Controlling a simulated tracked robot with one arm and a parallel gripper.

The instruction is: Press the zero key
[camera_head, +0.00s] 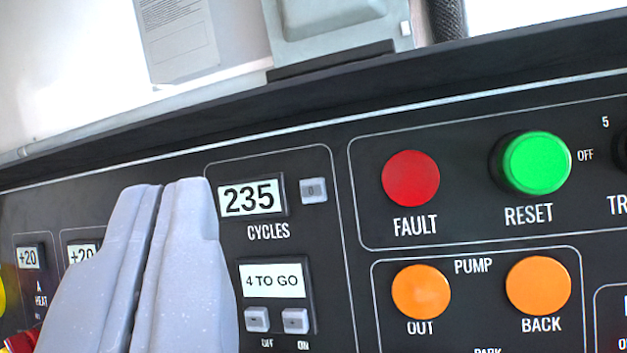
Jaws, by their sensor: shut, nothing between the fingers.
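The zero key (313,191) is a small grey square key marked "0", just right of the cycles display (250,199), which reads 235. My gripper (168,186) is shut and empty, its two pale grey fingers side by side in front of the panel's left part. In the picture the fingertips lie left of the cycles display and the zero key, apart from the key. The fingers hide part of the panel behind them. How far the tips are from the panel surface I cannot tell.
Below is a "4 TO GO" display (274,281) with an off key (257,319) and an on key (295,320). To the right are a red fault lamp (410,178), a green reset button (537,162) and orange pump buttons (421,291). A dark ledge (300,118) runs above the panel.

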